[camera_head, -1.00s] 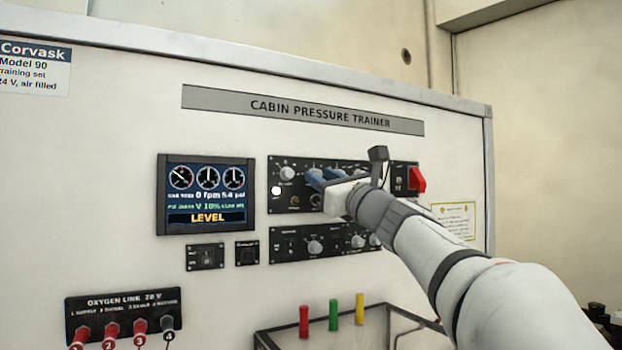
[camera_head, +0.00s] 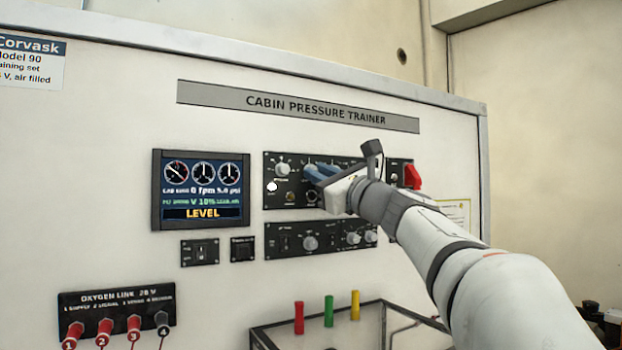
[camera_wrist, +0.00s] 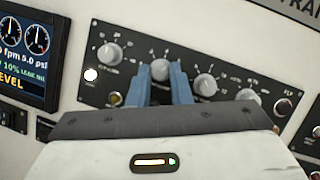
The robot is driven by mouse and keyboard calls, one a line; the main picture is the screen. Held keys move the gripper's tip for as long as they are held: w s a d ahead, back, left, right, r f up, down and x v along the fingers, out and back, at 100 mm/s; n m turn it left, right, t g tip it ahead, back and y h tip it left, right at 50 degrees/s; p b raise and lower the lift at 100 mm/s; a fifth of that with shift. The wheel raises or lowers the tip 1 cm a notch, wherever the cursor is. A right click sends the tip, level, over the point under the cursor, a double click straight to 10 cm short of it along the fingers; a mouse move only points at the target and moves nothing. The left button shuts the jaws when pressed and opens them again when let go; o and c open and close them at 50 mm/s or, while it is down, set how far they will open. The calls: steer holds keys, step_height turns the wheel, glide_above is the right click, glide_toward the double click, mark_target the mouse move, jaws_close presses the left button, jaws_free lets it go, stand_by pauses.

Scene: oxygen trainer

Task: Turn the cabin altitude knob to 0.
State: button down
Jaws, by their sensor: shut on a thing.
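My gripper (camera_head: 308,170) is at the upper black panel of the trainer. Its two blue fingers are shut on a grey knob (camera_wrist: 160,69), the second from the left in the wrist view. The fingers (camera_wrist: 166,82) stand on either side of it. The gripper is rolled relative to the panel, which slopes down to the right in the wrist view. The knob's label and scale are too small or covered to read, so I cannot tell its setting. The display (camera_head: 201,190) shows LEVEL, 0 fpm and about 5.0 psi.
Other grey knobs flank the held one, on the left (camera_wrist: 110,52) and on the right (camera_wrist: 205,85). A red switch (camera_head: 412,176) is to the right. A lower panel (camera_head: 285,241) with more knobs sits just below. A wire-framed tray (camera_head: 290,325) is further down.

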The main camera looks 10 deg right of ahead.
steer(key=n+g+h+p, duration=0.1)
steer(key=n+g, duration=0.1)
steer(key=n, duration=0.6)
steer(key=n+g+h+p, duration=0.1)
steer(key=n+g, duration=0.1)
steer(key=n, duration=0.6)
steer(key=r+n+g+h+p, duration=0.1)
steer(key=n+g+p, duration=0.1)
steer(key=n, duration=0.6)
steer(key=shift+r+g+h, duration=0.1)
steer(key=shift+g+h, duration=0.2)
steer(key=shift+g, duration=0.2)
steer(key=c, duration=1.3)
jaws_free()
steer(key=shift+r, duration=0.1)
steer(key=shift+s, duration=0.1)
steer(key=v, duration=0.7)
steer(key=shift+s+d+r+b, duration=0.1)
steer(key=shift+s+r+b, duration=0.05)
steer(key=shift+s+b, duration=0.2)
